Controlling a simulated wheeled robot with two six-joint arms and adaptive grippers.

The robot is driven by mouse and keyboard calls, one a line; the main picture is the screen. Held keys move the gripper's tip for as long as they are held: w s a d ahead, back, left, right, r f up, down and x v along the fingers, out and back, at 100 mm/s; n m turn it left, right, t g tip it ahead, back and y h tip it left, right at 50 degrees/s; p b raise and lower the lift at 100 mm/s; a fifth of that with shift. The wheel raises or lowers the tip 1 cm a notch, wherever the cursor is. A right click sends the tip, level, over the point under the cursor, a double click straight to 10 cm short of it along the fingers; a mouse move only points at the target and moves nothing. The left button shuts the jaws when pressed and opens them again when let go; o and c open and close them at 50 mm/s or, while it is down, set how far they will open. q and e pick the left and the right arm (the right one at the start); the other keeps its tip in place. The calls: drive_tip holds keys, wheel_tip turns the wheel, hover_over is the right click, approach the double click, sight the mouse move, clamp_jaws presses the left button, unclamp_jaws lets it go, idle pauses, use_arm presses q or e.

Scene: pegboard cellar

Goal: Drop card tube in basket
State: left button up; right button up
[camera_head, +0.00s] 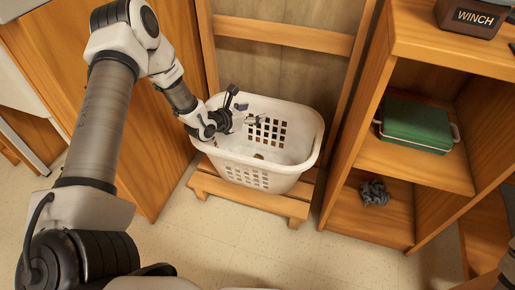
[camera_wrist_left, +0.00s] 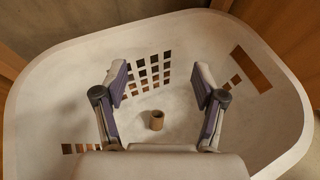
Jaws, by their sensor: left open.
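The white basket (camera_head: 285,181) stands on a low wooden stand, and its inside fills most of the left wrist view (camera_wrist_left: 55,75). The card tube (camera_wrist_left: 156,120) is a short brown cylinder on the basket's floor, apart from the fingers. In the head view a small brown spot inside the basket appears to be the tube (camera_head: 258,156). My left gripper (camera_head: 252,119) is over the basket's left part, above the tube. In the left wrist view its two fingers (camera_wrist_left: 160,80) are spread with nothing between them.
The wooden stand (camera_head: 250,201) is under the basket. A wooden shelf unit (camera_head: 350,150) stands close on the right, with a green case (camera_head: 415,122), a crumpled grey cloth (camera_head: 374,192) and a winch box (camera_head: 472,17). Tiled floor in front is clear.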

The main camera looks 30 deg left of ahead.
use_arm(q)
drive_tip(key=shift+s, duration=0.1)
drive_tip(key=v, duration=1.1)
drive_tip(key=shift+s+r, duration=0.2)
drive_tip(key=shift+s, duration=0.15)
drive_tip(key=shift+a, duration=0.15)
